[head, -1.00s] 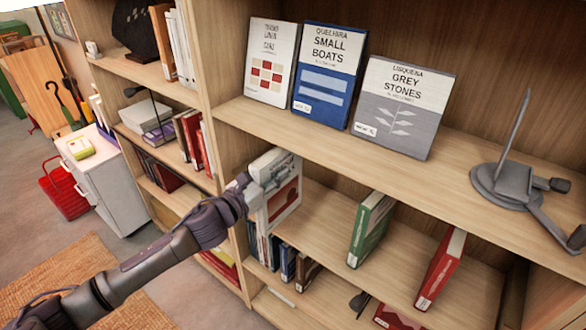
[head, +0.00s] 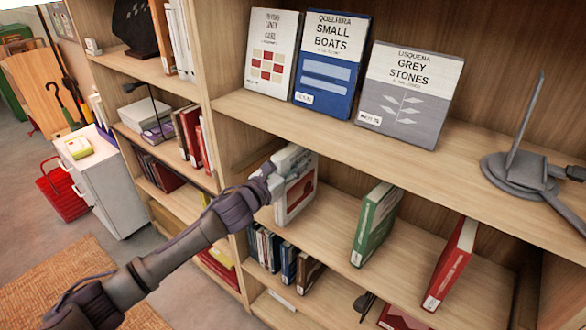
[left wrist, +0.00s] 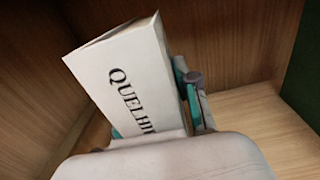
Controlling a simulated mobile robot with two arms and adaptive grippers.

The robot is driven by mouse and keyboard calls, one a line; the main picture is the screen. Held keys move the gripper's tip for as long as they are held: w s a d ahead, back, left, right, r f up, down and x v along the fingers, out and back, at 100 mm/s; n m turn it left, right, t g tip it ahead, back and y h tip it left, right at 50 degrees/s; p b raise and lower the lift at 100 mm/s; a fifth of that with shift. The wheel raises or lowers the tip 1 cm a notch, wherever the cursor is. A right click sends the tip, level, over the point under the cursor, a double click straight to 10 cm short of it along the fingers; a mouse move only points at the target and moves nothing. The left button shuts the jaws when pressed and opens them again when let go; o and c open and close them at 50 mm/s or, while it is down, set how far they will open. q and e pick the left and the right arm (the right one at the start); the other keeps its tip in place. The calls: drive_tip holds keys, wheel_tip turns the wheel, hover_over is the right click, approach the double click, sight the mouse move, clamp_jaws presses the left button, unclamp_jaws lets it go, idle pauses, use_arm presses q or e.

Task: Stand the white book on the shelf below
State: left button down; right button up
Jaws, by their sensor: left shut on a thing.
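The white book (head: 295,199) has a red patch on its cover and is held upright, slightly tilted, at the left end of the shelf below (head: 330,228). My left gripper (head: 272,178) is shut on it from its spine side. In the left wrist view the white book (left wrist: 128,85) shows its spine with the letters "QUELHI", partly hidden by the gripper's body. I cannot tell whether its bottom edge touches the shelf. My right gripper is not in view.
A green book (head: 375,225) and a red book (head: 450,263) lean on the same shelf to the right, with free board between. The upper shelf (head: 330,140) overhangs, holding Small Boats (head: 330,75) and Grey Stones (head: 408,95). A wooden upright (head: 228,150) is close on the left.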

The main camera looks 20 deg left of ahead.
use_arm(q)
drive_tip(key=c, duration=0.8)
unclamp_jaws()
drive_tip(key=shift+s+f, duration=0.1)
drive_tip(key=shift+c, duration=0.2)
